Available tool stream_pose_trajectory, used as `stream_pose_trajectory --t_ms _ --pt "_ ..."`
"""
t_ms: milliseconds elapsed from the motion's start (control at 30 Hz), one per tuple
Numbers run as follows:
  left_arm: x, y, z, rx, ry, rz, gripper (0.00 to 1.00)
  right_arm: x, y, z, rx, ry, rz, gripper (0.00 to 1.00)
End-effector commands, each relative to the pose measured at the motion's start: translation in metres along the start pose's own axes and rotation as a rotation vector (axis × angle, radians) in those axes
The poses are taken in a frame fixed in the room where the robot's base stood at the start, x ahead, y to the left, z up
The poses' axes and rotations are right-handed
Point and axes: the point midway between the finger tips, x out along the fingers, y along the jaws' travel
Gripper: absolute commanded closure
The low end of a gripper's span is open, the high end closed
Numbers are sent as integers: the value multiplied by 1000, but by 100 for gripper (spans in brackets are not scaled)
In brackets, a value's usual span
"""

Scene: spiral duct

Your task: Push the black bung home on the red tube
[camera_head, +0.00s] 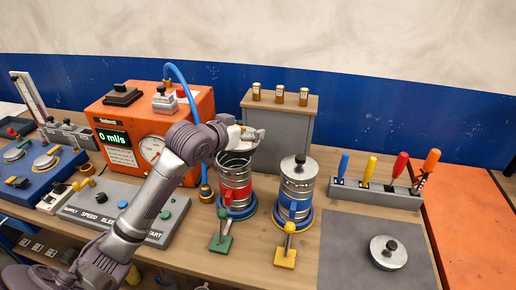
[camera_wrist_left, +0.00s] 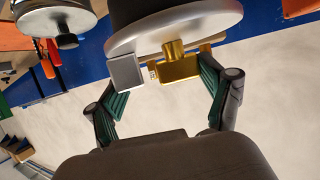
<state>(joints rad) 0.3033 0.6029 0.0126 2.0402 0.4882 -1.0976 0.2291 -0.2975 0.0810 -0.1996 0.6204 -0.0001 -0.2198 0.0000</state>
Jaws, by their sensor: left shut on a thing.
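The red tube (camera_head: 235,194) is a ribbed metal can with a red band, standing upright on a blue base. My left gripper (camera_head: 247,134) is over its mouth. In the left wrist view, which looks upside down, the black bung (camera_wrist_left: 175,9) shows as a dark body under a pale grey plate, with a brass fitting (camera_wrist_left: 177,66) and a silver block (camera_wrist_left: 124,72) on the plate. My left gripper's green-padded fingers flank these fittings and are shut on them. In the head view a dark band shows at the tube's mouth. How deep the bung sits cannot be told.
A blue-banded tube (camera_head: 295,188) with a knobbed lid stands close on the right. Green (camera_head: 221,240) and yellow (camera_head: 285,256) levers stand in front. An orange instrument box (camera_head: 190,112) is at the back left. A loose lid (camera_head: 388,255) lies on the grey mat.

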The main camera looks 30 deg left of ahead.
Motion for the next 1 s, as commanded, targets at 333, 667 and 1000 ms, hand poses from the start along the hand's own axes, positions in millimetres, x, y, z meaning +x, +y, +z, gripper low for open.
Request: stream_pose_trajectory --t_ms 333,667,1000 --pt "-3 -23 -23 -12 2 -31 89 -6 0 -1 0 1 0 44" --pt "-3 -23 -24 -13 2 -32 89 -8 -1 4 0 -6 -1 44" --pt "2 -23 -9 -17 1 -36 89 -5 -1 3 0 -5 -1 44"
